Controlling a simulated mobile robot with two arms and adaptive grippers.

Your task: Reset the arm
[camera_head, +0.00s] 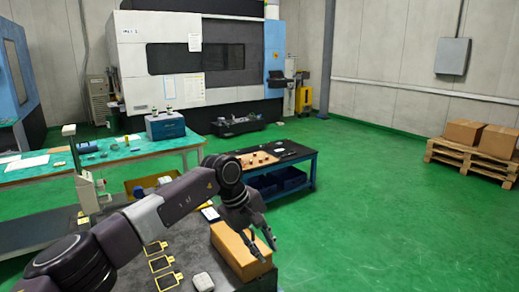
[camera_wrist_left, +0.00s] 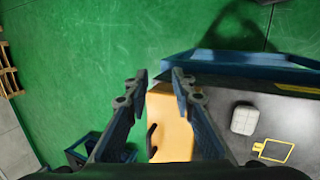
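My left arm reaches in from the left in the head view. My left gripper (camera_head: 262,246) hangs pointing down in front of and over a brown cardboard box (camera_head: 232,252) on the dark table. In the left wrist view, the two fingers of the gripper (camera_wrist_left: 160,78) stand apart with nothing between them. The box (camera_wrist_left: 168,118) shows behind and below the fingers there; I cannot tell whether they touch it. My right gripper is in neither view.
The near table bears a small white object (camera_head: 203,282) and yellow-edged frames (camera_head: 160,263). A blue-legged table (camera_head: 293,151) with small parts stands behind. A green-topped bench (camera_head: 110,157) is at left, a large machine (camera_head: 160,60) at the back. Green floor at right is clear up to a pallet (camera_head: 470,158).

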